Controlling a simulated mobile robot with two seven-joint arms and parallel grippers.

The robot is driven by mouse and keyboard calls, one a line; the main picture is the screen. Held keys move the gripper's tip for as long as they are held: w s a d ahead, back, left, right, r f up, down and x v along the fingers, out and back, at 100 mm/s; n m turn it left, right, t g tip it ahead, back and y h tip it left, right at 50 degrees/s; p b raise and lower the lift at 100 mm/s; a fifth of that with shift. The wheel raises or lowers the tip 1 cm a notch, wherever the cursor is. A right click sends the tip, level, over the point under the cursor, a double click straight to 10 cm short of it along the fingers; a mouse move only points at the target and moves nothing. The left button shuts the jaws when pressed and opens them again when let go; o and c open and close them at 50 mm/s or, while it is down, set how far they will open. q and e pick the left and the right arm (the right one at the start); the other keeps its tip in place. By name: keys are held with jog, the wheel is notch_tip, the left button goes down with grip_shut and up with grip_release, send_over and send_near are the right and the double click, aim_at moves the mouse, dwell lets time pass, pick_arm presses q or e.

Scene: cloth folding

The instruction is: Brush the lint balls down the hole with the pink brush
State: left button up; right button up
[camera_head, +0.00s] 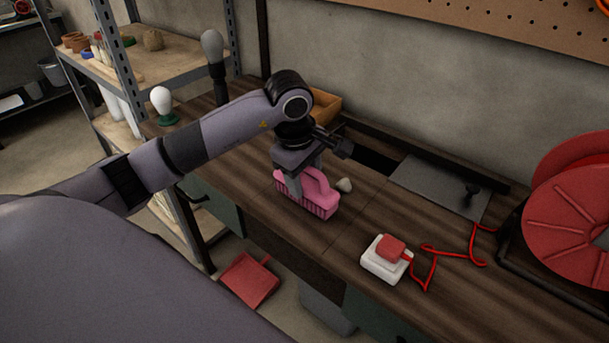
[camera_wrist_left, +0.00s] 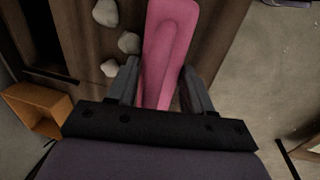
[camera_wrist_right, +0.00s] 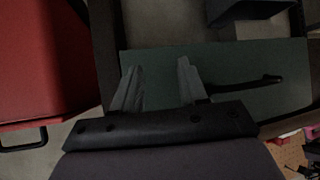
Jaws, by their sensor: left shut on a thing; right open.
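The pink brush (camera_head: 318,196) stands bristles down on the wooden workbench. My left gripper (camera_head: 303,176) is shut on its handle, which also shows between the fingers in the left wrist view (camera_wrist_left: 170,35). A pale grey lint ball (camera_head: 344,185) lies just right of the brush. The left wrist view shows three lint balls, (camera_wrist_left: 105,12), (camera_wrist_left: 129,42) and (camera_wrist_left: 110,67), on the bench beside the brush. The dark hole (camera_head: 371,160) is at the bench's back, beyond the lint. My right gripper (camera_wrist_right: 157,85) is open and empty, before a green drawer front.
An orange-brown wooden box (camera_head: 325,106) stands behind my left arm. A grey metal plate (camera_head: 438,187) lies right of the hole. A white block with a red top (camera_head: 385,262), a red cord (camera_head: 455,254) and a red reel (camera_head: 570,210) occupy the bench's right side.

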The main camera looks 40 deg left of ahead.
pick_arm(q)
jog(key=shift+f+b, duration=0.5)
jog(key=shift+f, duration=0.05)
pick_arm(e)
jog(key=shift+f, duration=0.55)
pick_arm(q)
jog(key=shift+r, duration=0.15)
jog(key=shift+w, duration=0.15)
